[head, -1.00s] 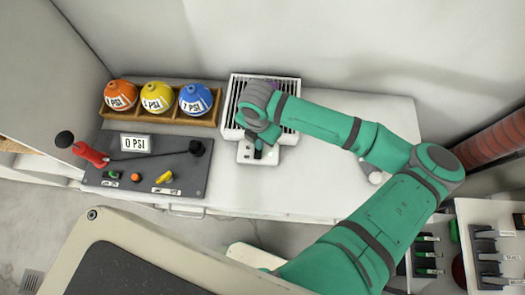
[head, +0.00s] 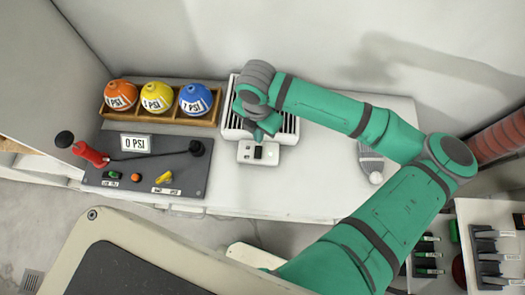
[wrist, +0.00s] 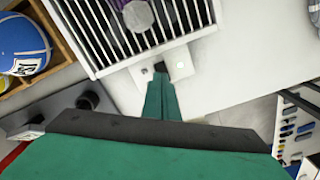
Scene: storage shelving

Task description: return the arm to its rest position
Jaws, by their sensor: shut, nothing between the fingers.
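My arm is green with grey joints and reaches in from the lower right over the white counter. My gripper (head: 264,134) hangs just above the front of a white slatted device (head: 289,124). In the wrist view my gripper's fingers (wrist: 160,82) are shut together with nothing between them. Their tips appear close to a black switch (wrist: 161,67) on the device's front panel; contact cannot be told. The panel (head: 246,153) shows clearly in the head view.
A wooden rack holds an orange ball (head: 121,95), a yellow ball (head: 156,97) and a blue ball (head: 195,99). A grey panel (head: 125,182) with a red-handled lever stands left of the device. The counter (head: 290,189) is bare in front. Hung tools (head: 487,245) are at lower right.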

